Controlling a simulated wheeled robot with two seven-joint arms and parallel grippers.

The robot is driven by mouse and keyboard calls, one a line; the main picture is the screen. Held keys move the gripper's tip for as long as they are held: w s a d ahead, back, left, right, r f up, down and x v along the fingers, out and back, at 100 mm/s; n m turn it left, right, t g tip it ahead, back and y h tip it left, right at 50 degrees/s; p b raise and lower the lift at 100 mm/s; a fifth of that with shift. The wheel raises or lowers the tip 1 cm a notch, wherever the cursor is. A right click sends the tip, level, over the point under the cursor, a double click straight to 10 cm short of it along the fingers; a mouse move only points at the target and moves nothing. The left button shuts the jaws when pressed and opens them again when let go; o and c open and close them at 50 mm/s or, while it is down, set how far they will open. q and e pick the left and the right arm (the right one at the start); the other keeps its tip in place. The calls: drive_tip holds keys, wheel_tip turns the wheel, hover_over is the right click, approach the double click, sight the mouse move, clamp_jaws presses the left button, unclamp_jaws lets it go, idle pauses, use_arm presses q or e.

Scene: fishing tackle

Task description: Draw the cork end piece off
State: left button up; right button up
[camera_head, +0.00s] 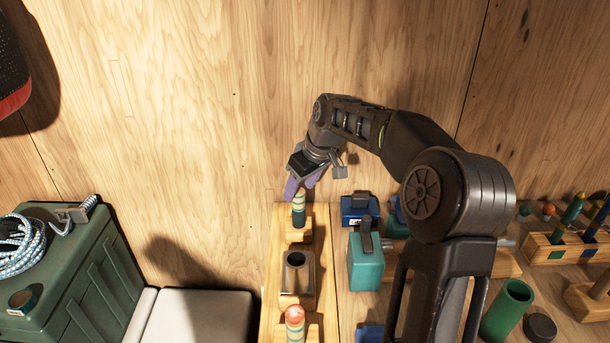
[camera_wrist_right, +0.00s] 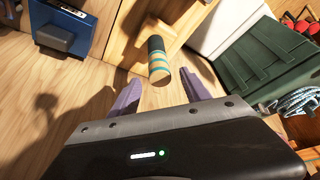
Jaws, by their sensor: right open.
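In the right wrist view the striped piece (camera_wrist_right: 158,55) shows a plain tan, cork-like end nearest the camera. My left gripper is not in view.
A metal-lined square holder (camera_head: 297,275) and a red-topped striped piece (camera_head: 294,316) sit nearer on the rack. A teal container (camera_head: 365,268) and a blue box (camera_head: 358,209) stand to its right. A green crate (camera_head: 60,265) is at left. The wooden wall is close behind.

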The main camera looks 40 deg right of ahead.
drive_tip(key=shift+x, duration=1.2)
clamp_jaws()
